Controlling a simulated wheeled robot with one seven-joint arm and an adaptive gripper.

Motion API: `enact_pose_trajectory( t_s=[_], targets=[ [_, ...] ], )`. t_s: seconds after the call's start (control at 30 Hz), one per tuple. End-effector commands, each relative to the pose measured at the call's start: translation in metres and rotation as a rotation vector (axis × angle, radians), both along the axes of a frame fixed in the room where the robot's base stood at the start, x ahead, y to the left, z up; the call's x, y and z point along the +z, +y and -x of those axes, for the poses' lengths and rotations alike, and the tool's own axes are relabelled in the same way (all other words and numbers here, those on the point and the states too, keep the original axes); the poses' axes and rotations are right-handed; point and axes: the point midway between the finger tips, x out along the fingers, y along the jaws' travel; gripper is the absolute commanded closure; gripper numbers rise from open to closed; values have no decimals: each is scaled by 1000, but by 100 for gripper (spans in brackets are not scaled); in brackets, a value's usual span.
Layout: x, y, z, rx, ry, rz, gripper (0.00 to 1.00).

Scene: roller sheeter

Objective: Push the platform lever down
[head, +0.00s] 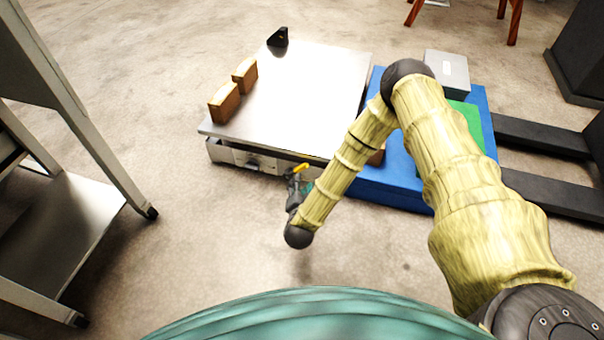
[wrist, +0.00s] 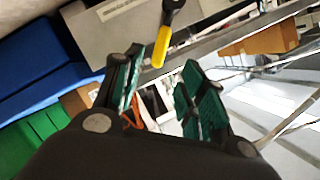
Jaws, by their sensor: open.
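The platform (head: 300,90) is a low, flat machine with a bright metal top, in the middle of the head view. The lever shows in the wrist view as a dark arm with a yellow tip (wrist: 161,48), just beyond my fingertips. In the head view its yellow tip (head: 301,168) stands at the platform's front edge. My gripper (head: 301,184) is close in front of that edge. In the wrist view my gripper (wrist: 162,82) is open, with green pads apart and nothing between them. The yellow tip appears near the gap; contact cannot be told.
A blue base (head: 375,188) with a green sheet and a grey box (head: 447,72) is at right, beside black beams (head: 540,135). A metal table (head: 75,215) stands left. Floor in front is clear.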

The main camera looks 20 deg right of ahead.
Motion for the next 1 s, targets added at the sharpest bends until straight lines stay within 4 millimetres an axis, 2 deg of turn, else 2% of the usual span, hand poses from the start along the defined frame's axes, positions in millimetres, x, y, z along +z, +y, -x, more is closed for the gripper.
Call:
enact_pose_trajectory(
  t_s=[0.6, 0.8, 1.0],
  targets=[
    [-27, -27, -79, 0, -1, 1, 59],
    [-30, -31, -92, 1, -1, 0, 59],
    [-29, -32, -95, 1, 0, 1, 59]
  ],
)
